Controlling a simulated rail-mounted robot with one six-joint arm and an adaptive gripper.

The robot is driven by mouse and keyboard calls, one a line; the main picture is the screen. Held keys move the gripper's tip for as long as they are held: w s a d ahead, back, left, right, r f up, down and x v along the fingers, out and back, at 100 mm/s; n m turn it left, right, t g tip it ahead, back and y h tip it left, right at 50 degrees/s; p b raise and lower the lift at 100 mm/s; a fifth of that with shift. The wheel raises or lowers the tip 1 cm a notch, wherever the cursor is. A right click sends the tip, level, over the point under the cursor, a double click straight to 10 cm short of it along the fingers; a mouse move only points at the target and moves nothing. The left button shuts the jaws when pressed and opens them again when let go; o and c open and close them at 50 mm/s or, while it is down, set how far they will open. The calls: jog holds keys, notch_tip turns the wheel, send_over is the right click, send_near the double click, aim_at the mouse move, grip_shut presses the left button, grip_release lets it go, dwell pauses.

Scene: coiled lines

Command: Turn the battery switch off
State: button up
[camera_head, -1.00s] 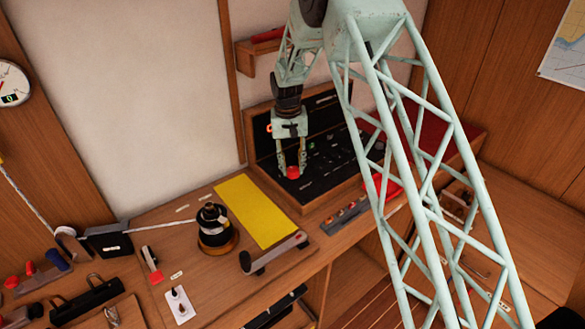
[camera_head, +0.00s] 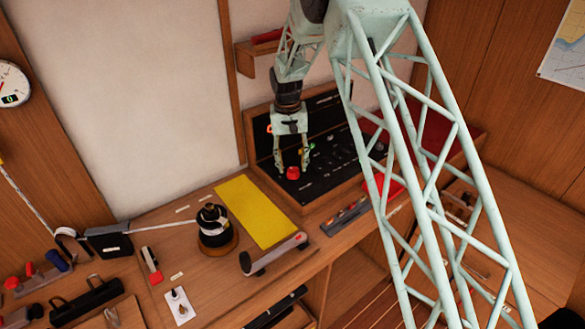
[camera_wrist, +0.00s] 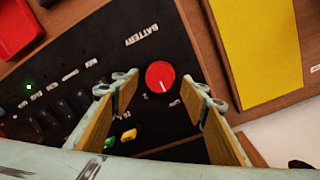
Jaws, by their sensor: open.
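The battery switch is a round red knob (camera_wrist: 160,77) on a black panel (camera_wrist: 95,50), beside the word BATTERY in the wrist view. A short white mark on the knob points toward the bottom of that view. The small labels by it are too blurred to read surely. The knob also shows in the head view (camera_head: 292,174). My gripper (camera_head: 292,165) is open, pointing down, with one finger on each side of the knob. In the wrist view the fingers (camera_wrist: 165,90) show gaps to the knob on both sides.
Several small switches (camera_wrist: 60,110) and a lit green lamp (camera_wrist: 28,87) are on the panel. A yellow sheet (camera_head: 255,212) lies in front of it, near a black winch (camera_head: 214,225) and a handle (camera_head: 275,253). A wooden frame edge borders the panel.

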aim_at(291, 169)
notch_tip(291, 169, up, 10)
jog(key=shift+a+r, duration=0.2)
jog(key=shift+a, duration=0.15)
dwell(0.6)
jog(key=s+d+r+t+b, duration=0.1)
jog(key=s+d+r, duration=0.5)
jog(key=s+r, duration=0.25)
jog(key=s+d+r+b, duration=0.1)
jog(key=s+d+r, duration=0.5)
jog(key=s+r, duration=0.25)
jog(key=s+d+r+t+b, duration=0.1)
jog(key=s+d+r, duration=0.5)
jog(key=s+r, duration=0.3)
jog(key=s+d+f+b, duration=0.1)
jog(key=s+d, duration=0.1)
jog(key=s, duration=0.9)
jog(key=s+d+f+m+t+b, duration=0.1)
jog(key=s+d+f, duration=0.1)
jog(key=s, duration=1)
jog(key=s+d+f+t+b, duration=0.1)
jog(key=s+d, duration=0.3)
jog(key=s, duration=0.8)
jog(key=shift+s+d+f+y, duration=0.15)
jog(key=shift+f+y, duration=0.15)
jog(key=shift+f, duration=0.25)
